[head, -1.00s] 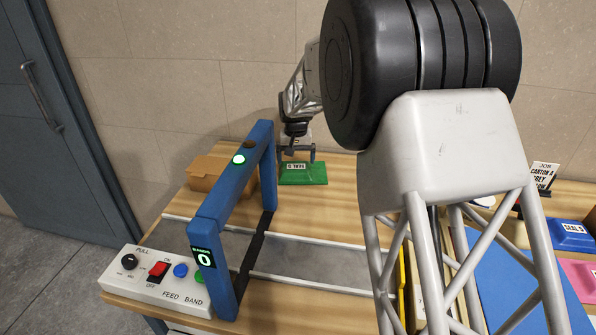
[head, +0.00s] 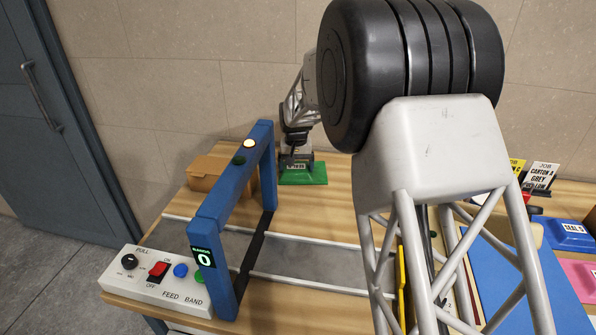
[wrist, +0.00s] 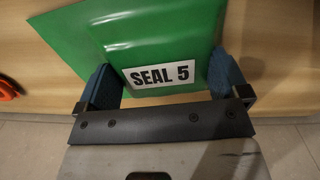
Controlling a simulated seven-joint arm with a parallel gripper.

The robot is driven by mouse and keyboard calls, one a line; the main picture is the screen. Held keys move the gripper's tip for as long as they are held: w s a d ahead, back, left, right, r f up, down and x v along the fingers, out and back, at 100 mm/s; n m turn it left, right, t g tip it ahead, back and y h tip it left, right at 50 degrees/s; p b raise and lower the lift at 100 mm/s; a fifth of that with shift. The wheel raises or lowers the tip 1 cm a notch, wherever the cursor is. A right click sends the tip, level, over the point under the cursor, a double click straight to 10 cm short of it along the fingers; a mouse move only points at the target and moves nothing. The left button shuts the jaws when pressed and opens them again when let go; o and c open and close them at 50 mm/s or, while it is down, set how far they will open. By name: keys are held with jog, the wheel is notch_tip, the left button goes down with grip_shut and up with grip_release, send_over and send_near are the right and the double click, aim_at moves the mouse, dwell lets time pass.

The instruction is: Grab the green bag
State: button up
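The green bag (head: 303,177) lies flat on the table at the back, beyond the blue arch. In the wrist view the bag (wrist: 165,35) fills the upper middle, with a white label reading SEAL 5 on it. My gripper (head: 297,158) is low over the bag. In the wrist view my gripper (wrist: 164,82) is open, its two blue fingertips wide apart on either side of the labelled part. The right fingertip overlaps a green edge; I cannot tell whether it touches.
A cardboard box (head: 207,170) stands left of the bag. The blue arch (head: 232,195) spans the grey feed track (head: 310,265) in front. A control box (head: 155,280) is front left. Blue (head: 567,235) and pink (head: 580,276) bags lie at the right.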

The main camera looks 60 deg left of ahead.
aim_at(296, 166)
jog(key=c, duration=0.4)
jog(key=shift+r, duration=5)
